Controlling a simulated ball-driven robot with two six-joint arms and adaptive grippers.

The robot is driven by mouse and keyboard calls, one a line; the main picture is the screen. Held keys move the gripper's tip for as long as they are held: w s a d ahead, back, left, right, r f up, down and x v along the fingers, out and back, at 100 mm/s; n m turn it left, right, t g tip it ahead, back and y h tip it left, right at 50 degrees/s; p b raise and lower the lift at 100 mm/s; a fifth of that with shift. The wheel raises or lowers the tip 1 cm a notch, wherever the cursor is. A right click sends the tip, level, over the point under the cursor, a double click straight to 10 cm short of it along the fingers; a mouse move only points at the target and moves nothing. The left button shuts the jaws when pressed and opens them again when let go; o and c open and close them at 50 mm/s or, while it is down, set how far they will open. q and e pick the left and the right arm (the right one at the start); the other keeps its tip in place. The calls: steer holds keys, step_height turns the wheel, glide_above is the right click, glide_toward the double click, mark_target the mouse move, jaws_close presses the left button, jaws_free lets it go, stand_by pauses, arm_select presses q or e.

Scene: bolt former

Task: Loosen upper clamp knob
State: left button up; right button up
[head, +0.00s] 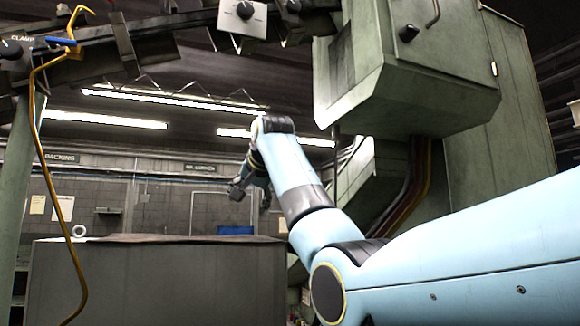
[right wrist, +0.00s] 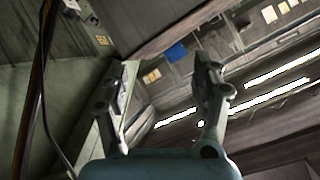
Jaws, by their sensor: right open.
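A black knob (head: 11,48) sits at the far left edge of the head view, on a dark panel lettered CLAMP. Another black knob (head: 245,10) is on a white plate at the top middle; its label is not readable. My right gripper (head: 250,192) is small and partly hidden behind my own forearm, below the white plate and well apart from both knobs. In the right wrist view its two fingers (right wrist: 165,68) are spread with nothing between them. No knob shows in that view. My left gripper is in neither view.
A large green machine housing (head: 430,70) fills the upper right. A yellow cable (head: 52,180) hangs at the left from a yellow bracket on the dark overhead rail (head: 160,38). A grey cabinet (head: 150,285) stands below. Open air lies between the cable and my right arm.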

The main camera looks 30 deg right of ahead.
steer(key=s+r+m+t+p, duration=0.1)
steer(key=s+r, duration=0.4)
steer(key=r, duration=0.7)
steer(key=s+r+m+t+p, duration=0.15)
steer(key=s+r, duration=0.25)
steer(key=r, duration=0.8)
steer(key=m+t+h+p, duration=0.2)
steer(key=t+p, duration=0.1)
glide_toward(294, 4)
steer(key=w, duration=0.1)
steer(key=p+x, duration=0.1)
steer(key=x, duration=0.1)
steer(key=p+x, duration=0.2)
steer(key=x, duration=0.1)
steer(key=p+x, duration=0.1)
steer(key=x, duration=0.2)
steer(key=shift+d+r+p, duration=0.2)
steer(key=shift+r+p, duration=0.1)
steer(key=shift+w+d+f+n+y, duration=0.15)
steer(key=shift+w+n+y, duration=0.2)
steer(key=shift+n, duration=0.5)
steer(key=shift+f+n, duration=0.1)
steer(key=shift+n, duration=0.8)
steer(key=shift+s+n, duration=0.15)
steer(key=shift+n, duration=0.65)
steer(key=shift+s+n, duration=0.15)
steer(key=shift+n, duration=1.45)
steer(key=n, duration=0.2)
steer(key=shift+n, duration=0.3)
